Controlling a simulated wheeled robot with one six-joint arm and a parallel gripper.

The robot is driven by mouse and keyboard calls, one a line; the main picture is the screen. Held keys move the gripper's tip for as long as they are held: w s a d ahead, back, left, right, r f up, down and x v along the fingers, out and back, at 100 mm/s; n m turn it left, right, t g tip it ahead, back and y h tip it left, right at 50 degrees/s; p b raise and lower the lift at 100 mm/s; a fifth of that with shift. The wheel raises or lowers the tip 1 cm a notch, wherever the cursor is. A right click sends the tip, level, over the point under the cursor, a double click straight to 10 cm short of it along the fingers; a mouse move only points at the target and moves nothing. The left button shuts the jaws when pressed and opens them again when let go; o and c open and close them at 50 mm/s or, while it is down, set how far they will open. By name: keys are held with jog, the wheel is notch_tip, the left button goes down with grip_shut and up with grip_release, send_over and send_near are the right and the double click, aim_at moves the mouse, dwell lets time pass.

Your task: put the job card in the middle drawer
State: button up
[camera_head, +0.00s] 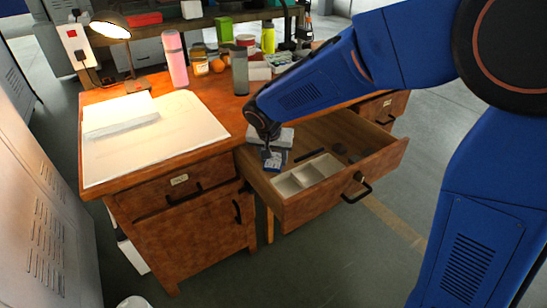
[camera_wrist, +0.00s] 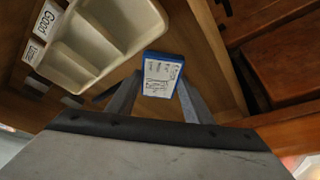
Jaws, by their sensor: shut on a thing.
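The job card is a small blue-edged card with a white printed face (camera_wrist: 163,76). It also shows in the head view (camera_head: 276,161), at the left inside part of the open middle drawer (camera_head: 330,200). My gripper (camera_head: 267,147) is shut on it, with one finger on each side in the wrist view (camera_wrist: 160,98). The card is over or inside the drawer; I cannot tell whether it touches the drawer's floor. The drawer is pulled out, with a dark handle on its front.
A pale divided tray (camera_wrist: 92,42) lies in the drawer beside the card, with labelled items near it. A white board (camera_head: 150,140) covers the desk's left side. A pink bottle (camera_head: 175,60), a grey tumbler (camera_head: 240,72) and a lamp (camera_head: 110,30) stand behind.

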jog(key=shift+f, duration=0.1)
jog(key=o, duration=1)
jog(key=shift+o, duration=0.2)
jog(key=v, duration=1.2)
